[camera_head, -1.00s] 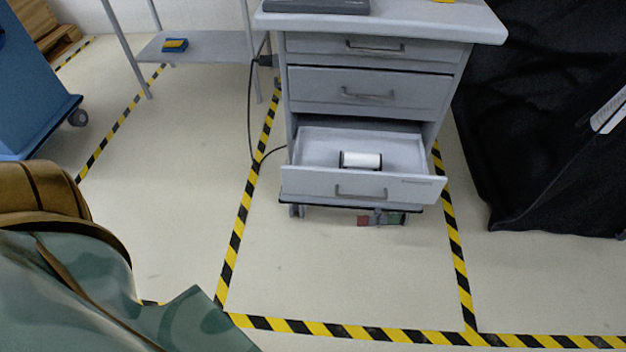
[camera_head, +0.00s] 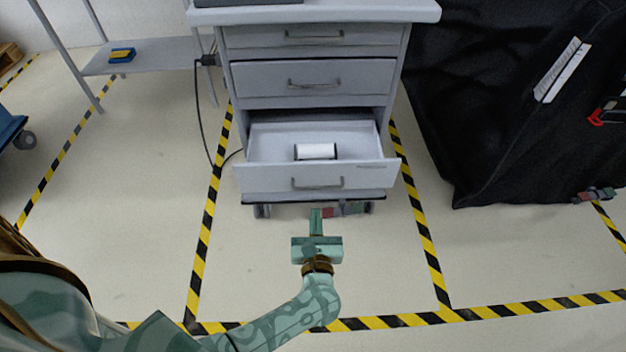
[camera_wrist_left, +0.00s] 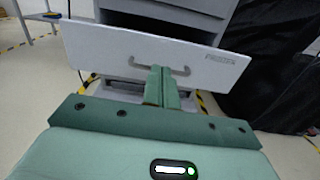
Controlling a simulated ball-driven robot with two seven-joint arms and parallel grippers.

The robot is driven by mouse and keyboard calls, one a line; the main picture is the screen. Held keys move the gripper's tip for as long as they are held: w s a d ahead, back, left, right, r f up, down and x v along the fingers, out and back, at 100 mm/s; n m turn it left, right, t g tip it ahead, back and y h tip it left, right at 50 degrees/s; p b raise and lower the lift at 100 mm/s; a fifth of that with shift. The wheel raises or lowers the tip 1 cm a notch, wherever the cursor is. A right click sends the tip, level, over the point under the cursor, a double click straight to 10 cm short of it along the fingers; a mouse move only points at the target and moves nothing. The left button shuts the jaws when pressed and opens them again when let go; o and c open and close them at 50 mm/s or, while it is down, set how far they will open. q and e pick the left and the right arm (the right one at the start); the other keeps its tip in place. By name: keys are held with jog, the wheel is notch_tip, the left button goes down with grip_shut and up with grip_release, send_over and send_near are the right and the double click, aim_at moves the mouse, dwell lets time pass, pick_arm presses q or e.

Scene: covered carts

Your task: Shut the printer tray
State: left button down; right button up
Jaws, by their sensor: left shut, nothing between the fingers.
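The printer tray (camera_head: 270,181) is the lowest drawer of a grey wheeled cabinet (camera_head: 310,82). It stands pulled out, with a bar handle on its front and a white roll (camera_head: 316,151) with dark ends lying inside. My left gripper (camera_head: 316,212) is shut and empty, just in front of and below the tray's front. In the left wrist view the tray front (camera_wrist_left: 110,48) fills the upper middle, and the shut fingers (camera_wrist_left: 162,75) point at it near the handle. I cannot tell whether they touch it. My right gripper is in neither view.
A black-draped cart (camera_head: 480,100) stands at the right. A grey shelf (camera_head: 150,58) with a blue and yellow item stands at the left. A cable hangs at the cabinet's left side. Striped tape marks the floor, which is clear around the cabinet's front.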

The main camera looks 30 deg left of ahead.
aim_at(312, 165)
pick_arm(q)
jog(key=b+x, duration=0.3)
jog(key=x, duration=1)
jog(key=shift+s+a, duration=0.15)
jog(key=shift+w+a+r, duration=0.1)
jog(key=shift+w+a, duration=0.2)
jog(key=shift+w, duration=0.15)
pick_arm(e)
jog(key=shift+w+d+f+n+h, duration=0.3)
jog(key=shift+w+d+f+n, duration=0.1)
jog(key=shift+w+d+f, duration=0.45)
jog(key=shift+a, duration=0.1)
